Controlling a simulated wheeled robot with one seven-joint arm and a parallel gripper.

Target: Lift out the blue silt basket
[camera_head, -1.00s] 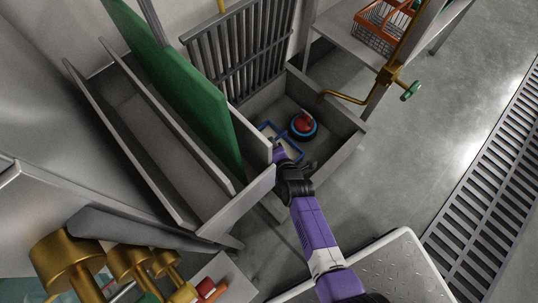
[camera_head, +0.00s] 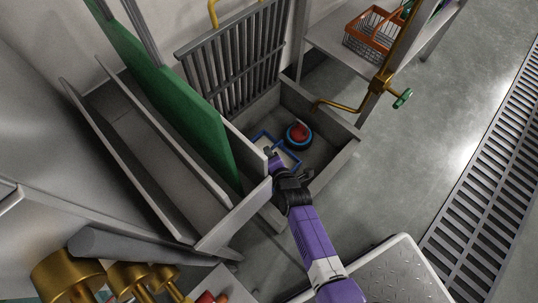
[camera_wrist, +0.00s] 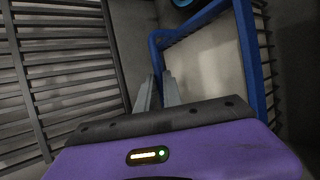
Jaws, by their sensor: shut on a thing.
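The blue silt basket (camera_head: 263,134) shows as a blue rectangular rim low in a grey open-topped tank (camera_head: 339,157), left of a red and blue round object (camera_head: 299,137). My gripper (camera_head: 270,155) reaches down over the tank's near side to the rim. In the wrist view the basket's blue rim (camera_wrist: 249,55) spans the upper right. There the fingers of my gripper (camera_wrist: 158,78) are shut on the rim's left bar. The basket's lower part is mostly hidden, and I cannot tell whether it touches the tank floor.
A barred grey rack (camera_head: 235,60) stands behind the tank. A green panel (camera_head: 165,95) and grey troughs lie left. A brass pipe with a green handwheel (camera_head: 402,98) juts at the right, near an orange wire basket (camera_head: 374,32) on a shelf. The floor at right is clear.

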